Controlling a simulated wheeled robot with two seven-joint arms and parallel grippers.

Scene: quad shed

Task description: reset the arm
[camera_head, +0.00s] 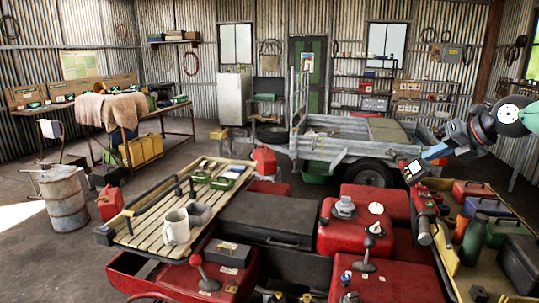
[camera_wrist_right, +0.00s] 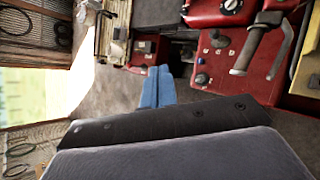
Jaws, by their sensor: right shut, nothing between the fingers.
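My right arm reaches in from the right edge of the head view. Its gripper (camera_head: 436,152) has blue fingers and hangs in the air just above and beside the quad's handlebar display (camera_head: 412,170). In the right wrist view the blue fingers (camera_wrist_right: 158,88) lie together, shut with nothing between them. I cannot tell from the head view whether the fingers touch the handlebar. My left gripper is not in view.
The red quad (camera_head: 370,285) fills the front, with a slatted wooden rack (camera_head: 150,235) holding two mugs (camera_head: 176,226). A tray of bottles and toolboxes (camera_head: 478,232) stands right. A grey trailer (camera_head: 345,150) stands behind. Open floor (camera_head: 50,265) lies left.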

